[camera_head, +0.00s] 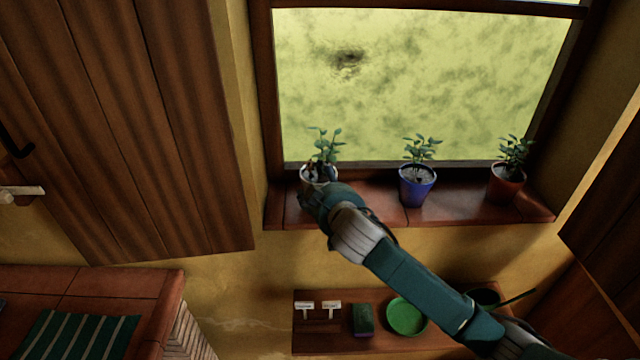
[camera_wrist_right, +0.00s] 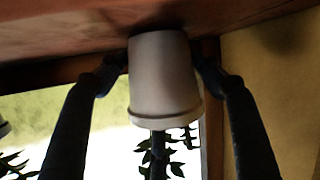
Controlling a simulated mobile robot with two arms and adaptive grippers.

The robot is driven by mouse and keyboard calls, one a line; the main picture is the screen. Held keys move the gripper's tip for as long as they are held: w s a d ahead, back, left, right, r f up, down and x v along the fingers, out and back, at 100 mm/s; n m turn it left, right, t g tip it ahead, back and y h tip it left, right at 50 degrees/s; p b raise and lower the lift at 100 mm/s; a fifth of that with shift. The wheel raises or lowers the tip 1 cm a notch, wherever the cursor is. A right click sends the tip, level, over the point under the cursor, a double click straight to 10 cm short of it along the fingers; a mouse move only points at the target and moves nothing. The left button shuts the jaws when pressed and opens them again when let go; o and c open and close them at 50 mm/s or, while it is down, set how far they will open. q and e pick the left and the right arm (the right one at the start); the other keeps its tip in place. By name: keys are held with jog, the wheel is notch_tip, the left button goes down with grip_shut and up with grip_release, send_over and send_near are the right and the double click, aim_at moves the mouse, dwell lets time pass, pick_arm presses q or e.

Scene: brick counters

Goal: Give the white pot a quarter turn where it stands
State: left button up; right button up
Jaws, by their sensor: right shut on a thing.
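The white pot (camera_head: 319,173) with a leafy green plant stands at the left end of the brick window sill (camera_head: 390,212). In the right wrist view the white pot (camera_wrist_right: 160,80) appears upside down, its base against the sill (camera_wrist_right: 60,30) at the top. My right gripper (camera_head: 319,190) reaches it from the front and hides part of it. In the wrist view the right gripper (camera_wrist_right: 160,70) has one dark finger on each side of the pot and is shut on it. The left gripper is not in view.
A blue pot (camera_head: 416,186) and a reddish pot (camera_head: 506,186) with plants stand farther right on the sill. The window is behind. Below, a shelf (camera_head: 350,340) holds white labels (camera_head: 331,305), a green block (camera_head: 363,320) and a green dish (camera_head: 407,316). A wooden shutter (camera_head: 130,120) is left.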

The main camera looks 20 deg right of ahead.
dwell(0.4)
jog(key=o, duration=1.7)
